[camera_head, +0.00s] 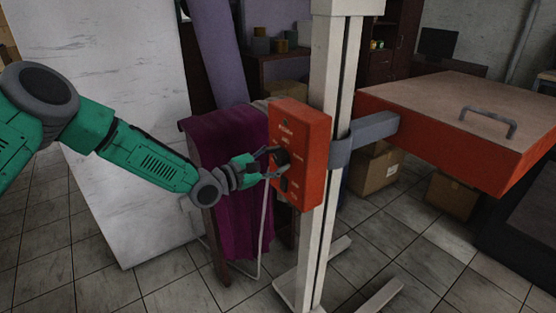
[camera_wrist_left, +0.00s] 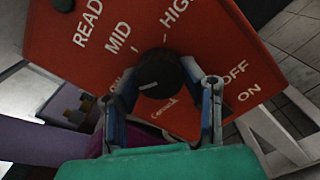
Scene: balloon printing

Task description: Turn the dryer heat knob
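The dryer's red control box (camera_head: 312,150) is mounted on a white post. Its black round heat knob (camera_head: 281,157) faces my left gripper (camera_head: 268,165). In the left wrist view the knob (camera_wrist_left: 158,76) sits below the printed words MID and HIGH. My left gripper (camera_wrist_left: 162,100) is open, with one finger on each side of the knob. I cannot tell whether the fingers touch it. A second dark control (camera_head: 284,184) is lower on the box, beside the lower finger. The knob's pointer direction is unclear. My right gripper is not in view.
A red dryer head (camera_head: 455,160) with a grey handle extends right from the post (camera_head: 323,230). Purple cloth (camera_head: 235,215) hangs behind my left gripper. A white marbled panel (camera_head: 115,150) stands behind my left arm. Cardboard boxes (camera_head: 378,172) are on the tiled floor.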

